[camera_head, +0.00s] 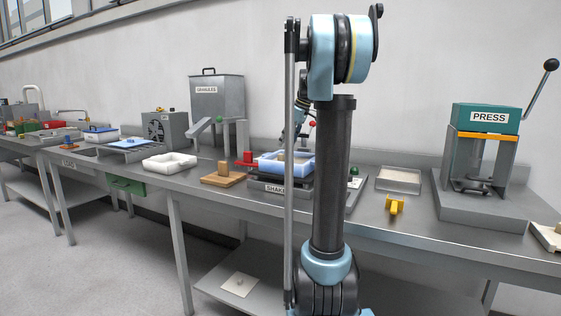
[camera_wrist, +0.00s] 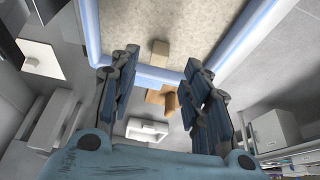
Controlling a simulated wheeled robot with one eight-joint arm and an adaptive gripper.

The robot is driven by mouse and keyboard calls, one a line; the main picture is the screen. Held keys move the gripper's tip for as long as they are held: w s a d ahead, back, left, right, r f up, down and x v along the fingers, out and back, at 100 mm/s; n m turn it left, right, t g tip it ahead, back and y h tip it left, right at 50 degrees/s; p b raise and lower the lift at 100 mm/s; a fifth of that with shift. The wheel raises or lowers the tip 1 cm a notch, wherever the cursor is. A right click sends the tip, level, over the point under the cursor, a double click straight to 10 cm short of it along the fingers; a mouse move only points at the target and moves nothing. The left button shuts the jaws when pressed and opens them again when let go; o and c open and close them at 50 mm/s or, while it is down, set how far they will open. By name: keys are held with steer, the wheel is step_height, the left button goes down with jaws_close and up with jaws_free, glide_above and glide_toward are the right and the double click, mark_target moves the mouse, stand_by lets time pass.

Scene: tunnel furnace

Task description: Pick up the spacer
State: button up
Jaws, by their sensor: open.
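A small tan block (camera_wrist: 160,52), which looks like the spacer, is in the blue-rimmed tray (camera_wrist: 88,25) near its wall. The tray has a speckled, granular-looking floor. In the head view the blue tray (camera_head: 268,166) sits on the shaker, partly hidden by my arm. My gripper (camera_wrist: 160,62) is open and empty, its two fingers apart on either side of the block in the picture. The height between fingertips and block is hard to tell. In the head view my gripper is mostly hidden behind my arm.
A wooden block on a board (camera_head: 222,179) stands left of the shaker (camera_head: 266,187), with a white tray (camera_head: 170,163) beyond. A yellow part (camera_head: 395,204), a shallow granular-filled tray (camera_head: 399,179) and the press (camera_head: 486,150) are to the right. A hopper machine (camera_head: 217,95) stands behind.

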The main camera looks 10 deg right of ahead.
mark_target(281, 157)
steer(key=shift+x, duration=3.05)
steer(key=shift+w+a+r, duration=0.1)
steer(key=shift+w, duration=0.1)
steer(key=shift+c, duration=0.5)
steer(key=c, duration=0.9)
